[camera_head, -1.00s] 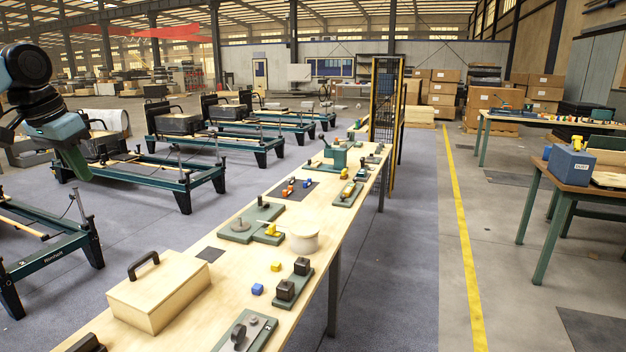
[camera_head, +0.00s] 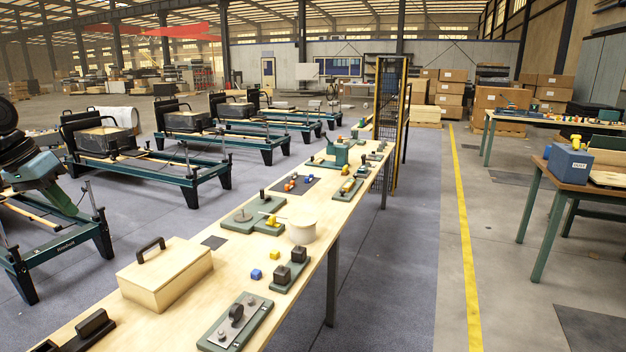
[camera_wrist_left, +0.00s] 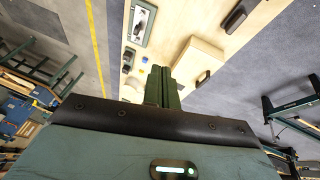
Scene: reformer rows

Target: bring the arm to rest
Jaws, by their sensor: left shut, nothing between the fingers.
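My left arm comes in at the left edge of the head view. Its gripper (camera_head: 62,203) points down and to the right, clear of the long workbench (camera_head: 75,325) and in front of a reformer frame. In the left wrist view the two green fingers (camera_wrist_left: 162,84) are together with nothing between them. The bench top and the wooden box lie beyond the fingertips there. My right gripper is in neither view.
A lidded wooden box (camera_head: 165,272) with a black handle stands on the bench near the left arm. A white round tub (camera_head: 302,231) and several fixtures sit further along. Reformers (camera_head: 150,172) stand in rows at the left.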

